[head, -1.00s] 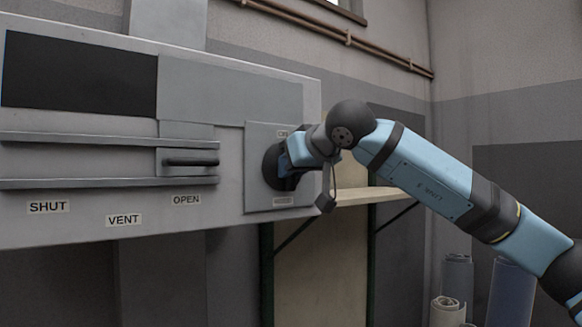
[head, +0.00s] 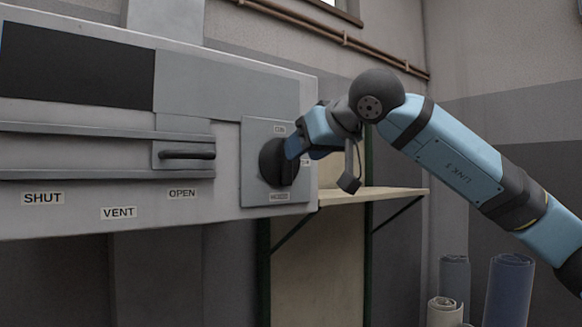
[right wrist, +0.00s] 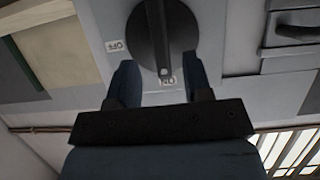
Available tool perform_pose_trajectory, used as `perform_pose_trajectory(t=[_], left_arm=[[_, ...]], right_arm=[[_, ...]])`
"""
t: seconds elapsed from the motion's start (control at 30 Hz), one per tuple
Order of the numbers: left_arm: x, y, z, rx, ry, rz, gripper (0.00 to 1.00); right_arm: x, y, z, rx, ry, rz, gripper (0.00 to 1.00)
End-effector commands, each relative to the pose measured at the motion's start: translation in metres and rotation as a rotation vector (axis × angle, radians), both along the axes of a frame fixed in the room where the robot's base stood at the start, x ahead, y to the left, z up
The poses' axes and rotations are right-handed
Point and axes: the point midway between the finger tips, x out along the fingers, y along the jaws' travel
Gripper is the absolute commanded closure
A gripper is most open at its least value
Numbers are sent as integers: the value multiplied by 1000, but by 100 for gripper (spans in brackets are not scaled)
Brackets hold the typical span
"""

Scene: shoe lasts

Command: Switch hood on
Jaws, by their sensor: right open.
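The hood switch is a dark round knob (head: 272,163) with a raised bar, on a grey plate (head: 257,132) at the right of the grey panel. ON is printed above it, OFF to its right, and a label reading HOOD below. In the right wrist view, seen upside down, the knob's bar (right wrist: 161,30) has its white mark pointing at the ON label (right wrist: 167,82). My right gripper (head: 296,147) is open at the knob's upper right. In the right wrist view its fingers (right wrist: 163,75) are spread either side of the bar's marked end, empty. My left gripper is out of view.
A sliding handle (head: 187,154) sits on rails above the OPEN label, with VENT and SHUT further left. A wooden shelf (head: 375,194) is right of the panel, below my right arm. Rolled sheets (head: 509,290) stand at the lower right.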

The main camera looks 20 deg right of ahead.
Motion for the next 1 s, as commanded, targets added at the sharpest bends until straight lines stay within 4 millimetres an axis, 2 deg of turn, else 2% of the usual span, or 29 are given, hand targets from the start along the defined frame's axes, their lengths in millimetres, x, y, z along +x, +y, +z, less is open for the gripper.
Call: perform_pose_trajectory(t=[0.03,0.2,0.4,1.0], left_arm=[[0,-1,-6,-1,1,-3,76],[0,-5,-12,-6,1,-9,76],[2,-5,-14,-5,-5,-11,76],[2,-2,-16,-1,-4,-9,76]], right_arm=[[-11,-4,2,0,-3,0,54],[-42,-15,16,-1,-1,0,54],[-63,-22,26,0,1,0,54],[-67,-23,29,0,2,1,54]])
